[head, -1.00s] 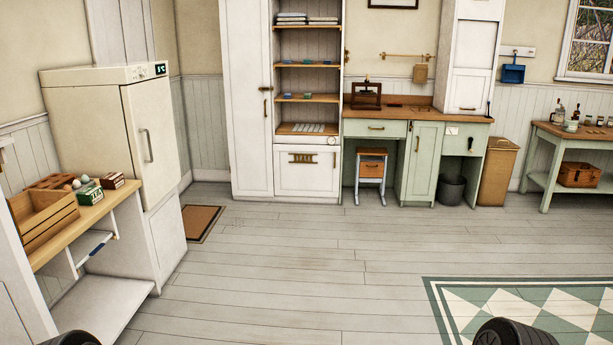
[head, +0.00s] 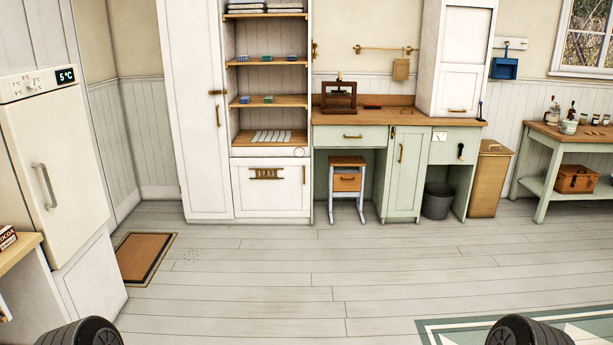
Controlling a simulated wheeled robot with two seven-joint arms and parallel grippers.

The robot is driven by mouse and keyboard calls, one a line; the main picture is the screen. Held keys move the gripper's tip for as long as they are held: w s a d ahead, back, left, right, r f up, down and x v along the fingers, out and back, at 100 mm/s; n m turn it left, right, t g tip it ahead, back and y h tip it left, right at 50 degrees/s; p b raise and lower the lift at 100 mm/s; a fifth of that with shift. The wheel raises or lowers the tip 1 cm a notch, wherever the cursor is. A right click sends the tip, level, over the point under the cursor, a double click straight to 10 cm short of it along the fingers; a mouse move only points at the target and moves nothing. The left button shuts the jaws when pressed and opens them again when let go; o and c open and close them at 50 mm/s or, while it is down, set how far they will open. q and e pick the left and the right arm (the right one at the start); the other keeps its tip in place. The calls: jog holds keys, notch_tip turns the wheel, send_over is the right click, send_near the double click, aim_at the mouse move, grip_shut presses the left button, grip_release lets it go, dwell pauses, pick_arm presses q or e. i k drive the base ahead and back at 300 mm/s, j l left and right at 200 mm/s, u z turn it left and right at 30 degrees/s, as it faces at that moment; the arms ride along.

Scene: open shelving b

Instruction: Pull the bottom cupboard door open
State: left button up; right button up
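The bottom cupboard door (head: 271,199) is a white panel under the open shelves of the tall white unit, in the middle left of the head view. It looks shut. A brass handle (head: 267,173) and other brass fittings sit along its upper part. The door stands well ahead of me across the floor. Dark rounded parts of my own arms show at the bottom left and bottom right edges. Neither of my grippers is in view.
Bare plank floor (head: 290,265) lies between me and the unit. A brown doormat (head: 146,258) lies left. A fridge (head: 50,150) stands at the left edge. A small stool (head: 347,183) is under the green desk (head: 405,165). A patterned rug (head: 450,330) lies front right.

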aim_at(289, 194)
jog(key=i, duration=2.65)
jog(key=i+z, duration=0.15)
jog(key=i, duration=0.4)
jog(key=i+j+z, duration=0.2)
jog(key=i, duration=0.3)
jog(key=i+j+z, duration=0.15)
jog(key=i, duration=0.4)
jog(key=i+j+z, duration=0.2)
jog(key=i, duration=0.3)
jog(key=i+j+z, duration=0.55)
jog(key=i+j, duration=0.2)
